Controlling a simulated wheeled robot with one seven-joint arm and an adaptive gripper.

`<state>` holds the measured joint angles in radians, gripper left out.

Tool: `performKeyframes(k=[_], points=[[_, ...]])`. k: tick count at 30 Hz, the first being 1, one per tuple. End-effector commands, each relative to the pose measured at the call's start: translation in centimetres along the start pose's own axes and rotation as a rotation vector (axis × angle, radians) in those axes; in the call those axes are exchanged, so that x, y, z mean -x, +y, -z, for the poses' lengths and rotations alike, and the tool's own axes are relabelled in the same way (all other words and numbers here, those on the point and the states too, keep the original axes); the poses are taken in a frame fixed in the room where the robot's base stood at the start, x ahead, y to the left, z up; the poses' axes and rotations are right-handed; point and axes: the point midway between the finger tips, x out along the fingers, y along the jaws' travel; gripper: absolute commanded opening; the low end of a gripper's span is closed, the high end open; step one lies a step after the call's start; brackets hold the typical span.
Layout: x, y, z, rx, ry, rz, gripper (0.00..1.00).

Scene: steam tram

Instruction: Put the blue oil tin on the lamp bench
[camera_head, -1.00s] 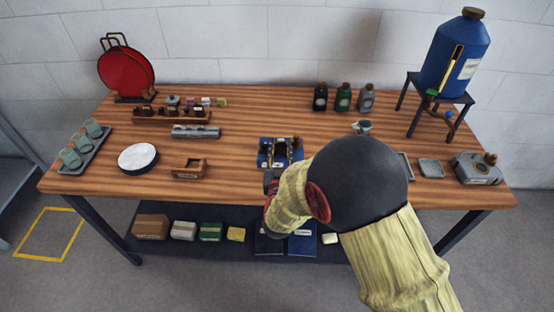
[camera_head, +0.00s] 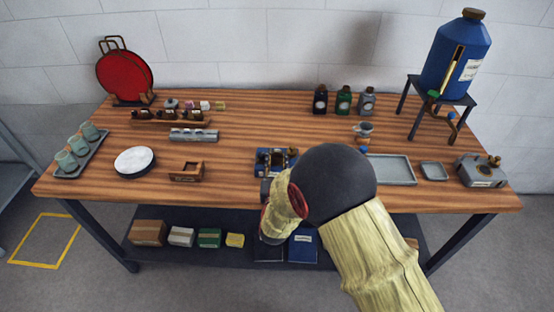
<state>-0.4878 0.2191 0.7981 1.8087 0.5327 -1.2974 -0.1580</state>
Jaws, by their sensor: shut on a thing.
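The blue oil tin (camera_head: 262,157) is at the middle of the wooden lamp bench (camera_head: 230,155), near its front half. It is low and boxy, with a brass-coloured cap at its right. My gripper (camera_head: 276,163) is shut on the tin, its dark fingers over the top. My dark elbow and pale sleeved arm come in from the lower right and hide part of the gripper. I cannot tell whether the tin touches the bench top or is just above it.
A blue tank (camera_head: 452,58) stands behind. A small wooden box (camera_head: 187,171) and white round dish (camera_head: 135,161) are left. Three bottles (camera_head: 343,100) stand at the back.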

Motion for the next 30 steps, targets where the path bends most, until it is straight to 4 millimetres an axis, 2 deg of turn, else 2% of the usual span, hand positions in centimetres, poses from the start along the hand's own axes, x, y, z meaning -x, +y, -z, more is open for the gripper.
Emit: performKeyframes(k=[1, 2, 11, 23, 26, 30], points=[[-0.1, 0.0, -0.1, -0.001, 0.003, 0.0, 0.0], [0.0, 0.0, -0.3, 0.0, -0.001, 0.0, 0.31], [0.0, 0.0, -0.2, 0.0, -0.001, 0.0, 0.48], [0.0, 0.0, 0.2, 0.0, -0.001, 0.0, 0.49], [1.2, -0.1, 0.2, 0.0, -0.002, 0.002, 0.49], [3.9, -0.1, 0.3, 0.002, -0.002, 0.003, 0.49]])
